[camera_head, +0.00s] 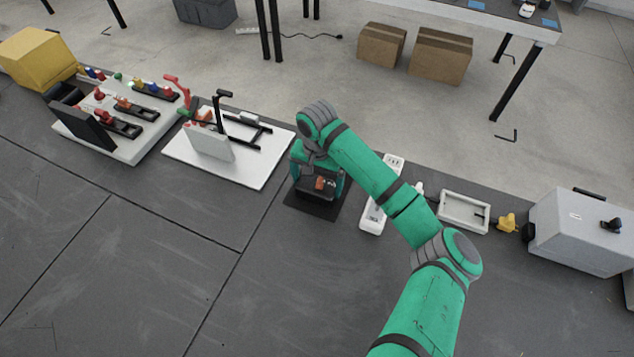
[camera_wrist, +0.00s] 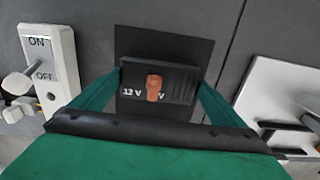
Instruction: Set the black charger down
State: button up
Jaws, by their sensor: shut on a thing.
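The black charger (camera_head: 322,189) shows an orange switch and a "12 V" marking in the wrist view (camera_wrist: 183,85). My gripper (camera_head: 317,182) is shut on it, with one green finger along each side. The charger is upright over a dark square pad (camera_head: 312,207), which also shows in the wrist view (camera_wrist: 135,43). I cannot tell whether its underside touches the pad. My gripper's wrist hides the back of the charger in the head view.
A white power strip (camera_head: 373,215) lies just right of the pad. A white board with a stand (camera_head: 250,172) is to the left. A white open tray (camera_head: 465,210), a yellow piece (camera_head: 506,223) and a grey box (camera_head: 580,232) are farther right. The near table is clear.

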jog(key=o, duration=1.1)
jog(key=shift+f, duration=0.1)
notch_tip(320, 180, up, 12)
notch_tip(320, 180, down, 12)
jog(key=shift+r, duration=0.65)
dwell(0.3)
